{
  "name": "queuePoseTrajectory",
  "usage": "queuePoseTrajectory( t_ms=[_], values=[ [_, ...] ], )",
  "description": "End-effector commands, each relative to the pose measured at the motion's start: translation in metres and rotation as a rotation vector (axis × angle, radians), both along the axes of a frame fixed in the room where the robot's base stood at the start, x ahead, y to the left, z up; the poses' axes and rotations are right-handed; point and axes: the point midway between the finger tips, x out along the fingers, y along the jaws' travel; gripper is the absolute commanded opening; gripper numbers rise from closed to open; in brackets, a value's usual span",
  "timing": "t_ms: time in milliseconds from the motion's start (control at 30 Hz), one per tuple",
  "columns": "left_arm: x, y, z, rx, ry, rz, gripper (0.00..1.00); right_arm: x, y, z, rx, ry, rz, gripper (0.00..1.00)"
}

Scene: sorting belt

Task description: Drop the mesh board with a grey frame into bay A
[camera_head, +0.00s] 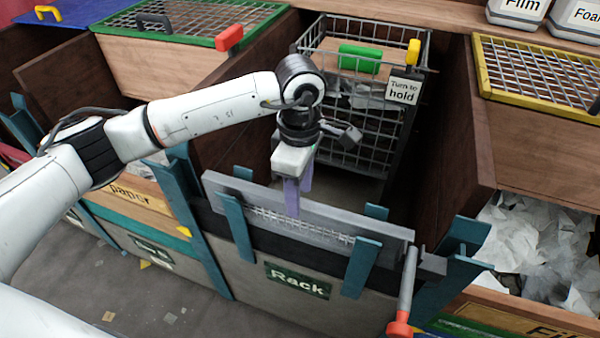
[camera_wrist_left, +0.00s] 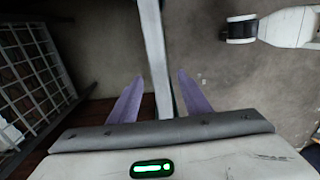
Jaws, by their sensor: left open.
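The mesh board with a grey frame (camera_head: 335,221) stands on its long edge in the rack (camera_head: 330,273), held between teal uprights. Its mesh shows as a thin strip below the top rail. My left gripper (camera_head: 298,196) is above the board's middle, pointing down, with its purple fingers straddling the top rail. In the left wrist view the gripper (camera_wrist_left: 160,80) is open, with the board's grey edge (camera_wrist_left: 153,45) running between the fingers and a gap on each side. I see no readable bay A label. My right gripper is not in view.
A wire cage (camera_head: 375,125) with a "Turn to hold" tag stands behind the rack. Brown bay walls (camera_head: 480,150) rise on both sides. A green-framed mesh lid (camera_head: 190,20) and a yellow-framed one (camera_head: 540,70) cover neighbouring bays. A red-tipped lever (camera_head: 405,290) hangs at the rack's right end.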

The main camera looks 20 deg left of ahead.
Motion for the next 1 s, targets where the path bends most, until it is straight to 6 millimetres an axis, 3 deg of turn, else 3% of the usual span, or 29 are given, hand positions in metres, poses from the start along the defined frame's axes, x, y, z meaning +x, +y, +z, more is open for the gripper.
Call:
queuePoseTrajectory(
  t_ms=[233, 600, 667, 867, 1000],
  values=[
    [-0.001, 0.000, -0.031, -0.001, 0.002, -0.001, 0.44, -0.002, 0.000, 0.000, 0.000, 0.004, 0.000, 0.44],
    [0.000, -0.001, -0.037, -0.002, -0.001, -0.001, 0.44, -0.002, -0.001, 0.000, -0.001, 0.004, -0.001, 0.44],
    [0.000, -0.001, -0.037, -0.002, -0.001, -0.001, 0.37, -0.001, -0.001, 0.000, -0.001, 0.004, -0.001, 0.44],
    [0.000, -0.001, -0.037, -0.002, -0.001, -0.001, 0.03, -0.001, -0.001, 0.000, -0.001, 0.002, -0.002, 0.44],
    [0.000, -0.001, -0.037, -0.002, -0.001, -0.001, 0.00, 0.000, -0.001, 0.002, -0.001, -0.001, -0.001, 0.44]
  ],
)
